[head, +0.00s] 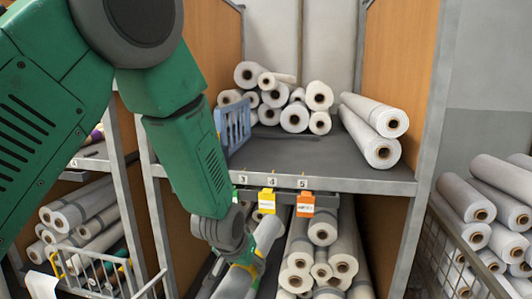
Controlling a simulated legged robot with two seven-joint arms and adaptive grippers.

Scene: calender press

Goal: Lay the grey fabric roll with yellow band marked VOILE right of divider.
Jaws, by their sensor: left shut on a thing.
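My left gripper (243,262) is low in the head view, in front of the lower shelf opening. It is shut on a grey roll (268,234), which slants up and to the right from it. Yellow shows near the grip; no VOILE lettering can be read, and my gripper hides part of the roll. A blue slotted divider (234,124) stands upright on the middle shelf (290,160), above the gripper. To its right, several white rolls are stacked at the back, and two long rolls (378,132) lie by the right wall. My right gripper is not in view.
The front middle of the shelf is bare. Yellow (267,201) and orange (305,204) tags hang at its front edge, near numbers 3, 4 and 5. Several rolls (323,230) fill the bay below. A wire cart (455,250) with rolls stands right.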

